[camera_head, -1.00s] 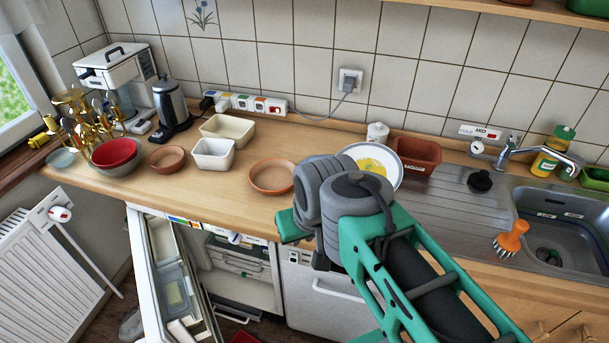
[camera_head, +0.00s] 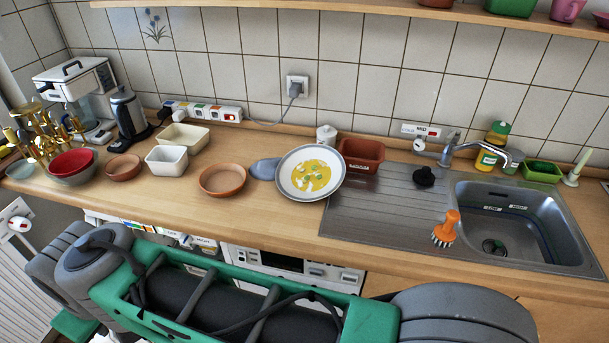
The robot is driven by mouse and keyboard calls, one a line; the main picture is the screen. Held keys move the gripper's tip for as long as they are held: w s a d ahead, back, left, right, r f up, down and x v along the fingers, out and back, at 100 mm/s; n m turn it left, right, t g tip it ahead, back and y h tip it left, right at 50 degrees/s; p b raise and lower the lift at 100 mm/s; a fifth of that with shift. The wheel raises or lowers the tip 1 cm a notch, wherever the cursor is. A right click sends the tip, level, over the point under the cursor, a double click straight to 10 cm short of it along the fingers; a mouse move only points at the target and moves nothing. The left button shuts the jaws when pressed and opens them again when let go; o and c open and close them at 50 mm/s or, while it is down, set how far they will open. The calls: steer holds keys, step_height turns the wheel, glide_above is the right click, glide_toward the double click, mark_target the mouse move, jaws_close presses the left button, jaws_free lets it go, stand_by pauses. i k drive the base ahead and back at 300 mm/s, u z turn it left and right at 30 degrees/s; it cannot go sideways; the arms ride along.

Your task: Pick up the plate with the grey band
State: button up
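The plate with the grey band (camera_head: 329,192) is round and white, with a grey rim and a yellow pattern or food in its middle. It is on the wooden counter, by the left edge of the sink's steel drainboard, and looks tilted towards me. A grey-blue oval thing (camera_head: 263,169) shows just left of it, partly hidden by the plate. My arm's green and grey links cross the bottom of the view, below the plate and apart from it. My gripper's fingers are not in view.
A brown rectangular tub (camera_head: 362,155) stands right behind the plate, and a white canister (camera_head: 326,135) behind it. A terracotta bowl (camera_head: 222,180) is to the left. An orange brush (camera_head: 447,230) is on the drainboard (camera_head: 385,215). The front counter strip is clear.

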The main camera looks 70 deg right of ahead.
mark_target(310, 173)
steer(key=k, duration=0.85)
steer(key=z, duration=1.05)
steer(key=i, duration=0.5)
